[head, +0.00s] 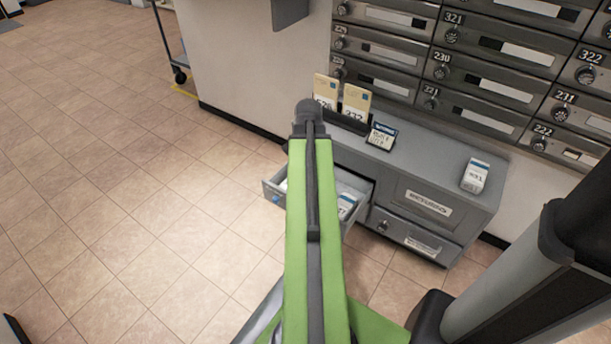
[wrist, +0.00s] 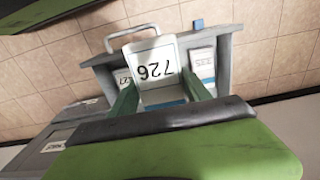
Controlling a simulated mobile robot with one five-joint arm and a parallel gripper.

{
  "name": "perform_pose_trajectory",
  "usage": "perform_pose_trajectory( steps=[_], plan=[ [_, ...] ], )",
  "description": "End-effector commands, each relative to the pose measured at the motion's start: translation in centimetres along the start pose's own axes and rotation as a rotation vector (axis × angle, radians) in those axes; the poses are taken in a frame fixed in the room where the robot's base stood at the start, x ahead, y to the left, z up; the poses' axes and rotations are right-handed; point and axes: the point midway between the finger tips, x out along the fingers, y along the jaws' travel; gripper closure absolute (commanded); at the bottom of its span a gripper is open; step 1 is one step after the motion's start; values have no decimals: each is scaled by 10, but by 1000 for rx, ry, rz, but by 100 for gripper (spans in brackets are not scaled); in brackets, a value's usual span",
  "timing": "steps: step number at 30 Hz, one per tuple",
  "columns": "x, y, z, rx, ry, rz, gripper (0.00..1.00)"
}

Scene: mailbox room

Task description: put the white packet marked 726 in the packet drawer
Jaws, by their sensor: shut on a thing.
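The white packet marked 726 (wrist: 153,68) is held between the two green fingers of my gripper (wrist: 160,93); its number appears upside down in the wrist view. The packet is over the open packet drawer (wrist: 224,62), which shows behind it with packets on either side. I cannot tell how far above the drawer's floor the packet is. In the head view the open drawer (head: 269,191) juts from the left of the grey cabinet, and my arm hides the gripper and the held packet.
Other white packets (wrist: 203,62) (head: 347,204) lie in the drawer. A white and blue packet (head: 475,175) stands on the cabinet top (head: 430,160). Mailboxes (head: 485,85) rise behind.

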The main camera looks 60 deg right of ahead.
Motion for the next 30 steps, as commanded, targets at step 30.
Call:
perform_pose_trajectory(
  steps=[30],
  plan=[
    [130, -1, -56, -3, 0, 0, 90]
  ],
)
